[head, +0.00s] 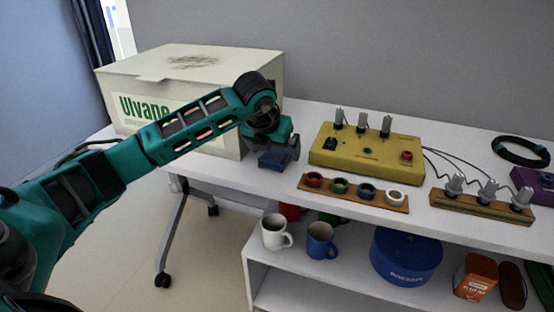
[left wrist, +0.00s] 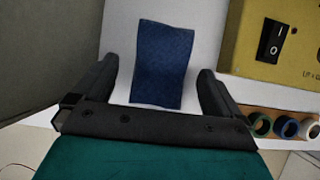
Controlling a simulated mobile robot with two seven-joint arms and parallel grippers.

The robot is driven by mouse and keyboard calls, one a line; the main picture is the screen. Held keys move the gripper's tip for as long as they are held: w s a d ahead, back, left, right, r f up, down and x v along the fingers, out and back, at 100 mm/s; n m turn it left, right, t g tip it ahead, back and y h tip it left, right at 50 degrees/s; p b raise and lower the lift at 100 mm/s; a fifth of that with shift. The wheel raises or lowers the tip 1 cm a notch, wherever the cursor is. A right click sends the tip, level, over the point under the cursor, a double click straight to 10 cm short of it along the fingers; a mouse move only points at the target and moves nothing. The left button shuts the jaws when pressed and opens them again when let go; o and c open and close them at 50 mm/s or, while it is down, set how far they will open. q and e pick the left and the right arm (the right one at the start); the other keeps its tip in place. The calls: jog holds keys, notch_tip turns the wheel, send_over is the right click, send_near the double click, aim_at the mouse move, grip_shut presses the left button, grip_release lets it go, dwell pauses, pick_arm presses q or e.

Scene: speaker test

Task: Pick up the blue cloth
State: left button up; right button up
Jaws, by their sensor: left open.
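The blue cloth (head: 272,160) lies on the white table, just right of the large box and partly hidden by my left gripper in the head view. In the left wrist view the cloth (left wrist: 162,55) is a dark blue, roughly rectangular piece, lying between and beyond the two black fingers. My left gripper (head: 284,154) is over the cloth, with its fingers (left wrist: 157,76) spread wide on either side of it. Nothing is gripped. The gap in height between fingers and cloth is hard to tell. My right gripper is not in view.
A large cream box (head: 200,62) stands left of the cloth, close to my left arm. Right of it are a yellow switch box (head: 370,150) and a wooden strip (head: 381,200) with coloured rings. Mugs (head: 321,240) and a blue tin (head: 405,258) stand on the lower shelf.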

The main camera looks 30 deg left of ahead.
aim_at(276, 152)
pick_arm(q)
jog(key=shift+x, duration=0.75)
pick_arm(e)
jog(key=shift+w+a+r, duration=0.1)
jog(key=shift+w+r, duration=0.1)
pick_arm(q)
jog(key=shift+c, duration=0.4)
jog(key=c, duration=1)
notch_tip(276, 152, up, 20)
jog(key=p, duration=0.5)
jog(key=shift+c, duration=0.2)
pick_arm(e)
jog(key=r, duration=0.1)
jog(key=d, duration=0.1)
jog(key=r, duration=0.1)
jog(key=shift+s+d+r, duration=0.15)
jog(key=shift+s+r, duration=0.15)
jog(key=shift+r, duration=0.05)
